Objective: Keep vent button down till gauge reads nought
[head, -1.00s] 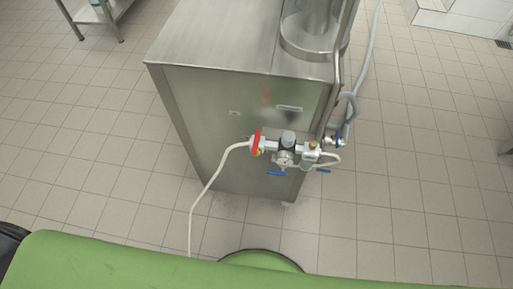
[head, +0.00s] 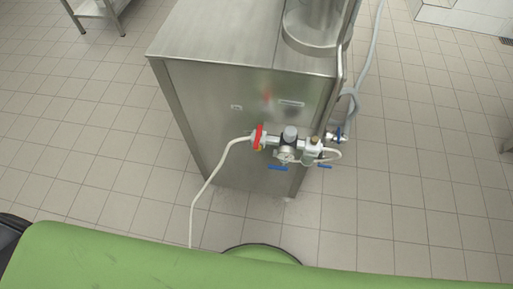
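The pressure gauge (head: 285,155) is a small round dial on the air unit at the side of the steel machine (head: 230,115); its reading is too small to tell. A regulator with a grey knob (head: 290,132) sits just above it. A red part (head: 259,137) with a bit of yellow is at the unit's left end, where a white hose (head: 207,185) joins. I cannot tell which part is the vent button. Neither of my grippers shows.
Blue handles (head: 278,168) stick out below the unit. A grey hose (head: 365,60) runs up at the machine's right. A steel table (head: 95,8) stands at the far left. The tiled floor is clear on both sides of the machine.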

